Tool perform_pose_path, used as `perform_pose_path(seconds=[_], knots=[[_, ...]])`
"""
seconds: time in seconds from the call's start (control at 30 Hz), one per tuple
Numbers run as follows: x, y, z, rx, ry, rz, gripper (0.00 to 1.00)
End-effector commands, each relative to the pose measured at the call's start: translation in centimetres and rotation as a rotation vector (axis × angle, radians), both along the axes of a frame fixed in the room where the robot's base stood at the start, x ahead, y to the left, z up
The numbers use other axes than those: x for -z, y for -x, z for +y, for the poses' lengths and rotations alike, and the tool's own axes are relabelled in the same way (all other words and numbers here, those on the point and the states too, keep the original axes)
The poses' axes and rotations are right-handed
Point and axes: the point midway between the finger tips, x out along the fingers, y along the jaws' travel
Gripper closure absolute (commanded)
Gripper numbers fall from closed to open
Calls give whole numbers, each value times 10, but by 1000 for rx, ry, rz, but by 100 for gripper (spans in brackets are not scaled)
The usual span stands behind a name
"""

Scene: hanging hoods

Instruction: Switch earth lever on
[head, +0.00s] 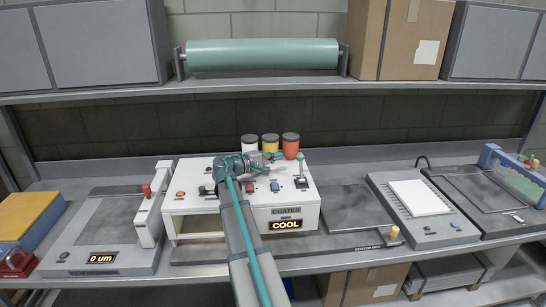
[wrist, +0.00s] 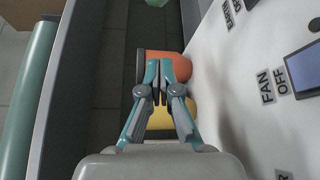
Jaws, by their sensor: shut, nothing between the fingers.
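The white coater box (head: 295,217) stands in the middle of the bench and shows "COOL" on its display. A lever with a green knob (head: 301,157) rises at the right of its top panel. I cannot read its label, so I cannot tell whether it is the earth lever. My gripper (head: 277,156) is shut and empty above the back of the panel, left of the green knob and apart from it. In the wrist view my gripper (wrist: 159,88) has its fingers together over the orange jar (wrist: 168,62) and yellow jar (wrist: 181,112). The lever is not visible there.
White, yellow and orange jars (head: 270,143) stand behind the coater. The panel carries a blue switch (head: 274,186) and a red button (head: 250,188). A shelf (head: 270,86) with a green roll (head: 262,54) hangs above. A flat plate (head: 345,215) lies right of the coater.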

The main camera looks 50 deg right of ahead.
Motion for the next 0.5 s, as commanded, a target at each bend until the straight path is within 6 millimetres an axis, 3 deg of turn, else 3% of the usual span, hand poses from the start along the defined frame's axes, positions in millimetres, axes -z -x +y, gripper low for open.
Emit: perform_pose_path(seconds=[0.33, 0.5], knots=[[4, 13, -67, 2, -1, 1, 100], [-2, 37, -49, 0, 0, -1, 100]])
